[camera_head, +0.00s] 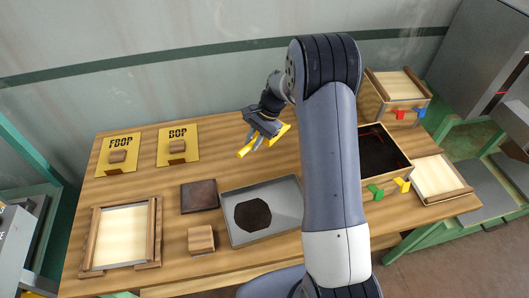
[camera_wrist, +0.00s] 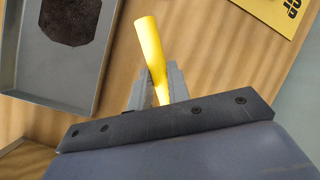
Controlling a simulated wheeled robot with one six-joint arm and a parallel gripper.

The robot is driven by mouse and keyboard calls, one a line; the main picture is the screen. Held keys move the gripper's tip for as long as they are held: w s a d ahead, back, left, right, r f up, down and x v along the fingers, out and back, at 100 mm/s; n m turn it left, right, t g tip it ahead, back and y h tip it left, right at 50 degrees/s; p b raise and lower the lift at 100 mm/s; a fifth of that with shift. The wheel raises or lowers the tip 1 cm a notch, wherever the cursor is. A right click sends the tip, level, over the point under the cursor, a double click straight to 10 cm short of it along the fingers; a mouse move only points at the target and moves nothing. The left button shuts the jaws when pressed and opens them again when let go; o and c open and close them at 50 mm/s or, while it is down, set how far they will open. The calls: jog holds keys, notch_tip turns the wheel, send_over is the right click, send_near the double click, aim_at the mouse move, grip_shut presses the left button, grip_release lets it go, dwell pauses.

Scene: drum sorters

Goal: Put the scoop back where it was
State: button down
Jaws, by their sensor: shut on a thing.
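My gripper (camera_head: 262,130) is above the back middle of the wooden table, near the wall side. It is shut on a yellow scoop (camera_head: 247,149), whose yellow part also shows between the fingers in the wrist view (camera_wrist: 149,45). In the wrist view only the yellow handle shows; the rest of the scoop is hidden behind my gripper. In the head view yellow shows on both sides of the gripper.
A grey tray (camera_head: 290,191) with a dark round patch lies in front of my gripper. A dark square block (camera_head: 199,196) and a wooden block (camera_head: 201,239) lie left of it. Yellow cards marked FDOP (camera_head: 119,143) and DOP (camera_head: 178,134) lie at back left. A dark-filled box (camera_head: 404,172) stands right of my arm.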

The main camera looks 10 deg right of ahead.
jog(key=w+a+r+m+t+b, duration=0.2)
jog(key=w+a+m+t+b, duration=0.1)
jog(key=w+a+m, duration=0.4)
jog(key=shift+m, duration=0.4)
jog(key=f, duration=0.3)
jog(key=d+f+p, duration=0.1)
jog(key=f, duration=0.3)
jog(key=d+f, duration=0.1)
jog(key=f, duration=0.2)
jog(key=shift+s+f, duration=0.15)
jog(key=shift+s, duration=0.2)
jog(key=shift+f, duration=0.15)
jog(key=c, duration=1.3)
grip_release()
jog(key=shift+c, duration=0.2)
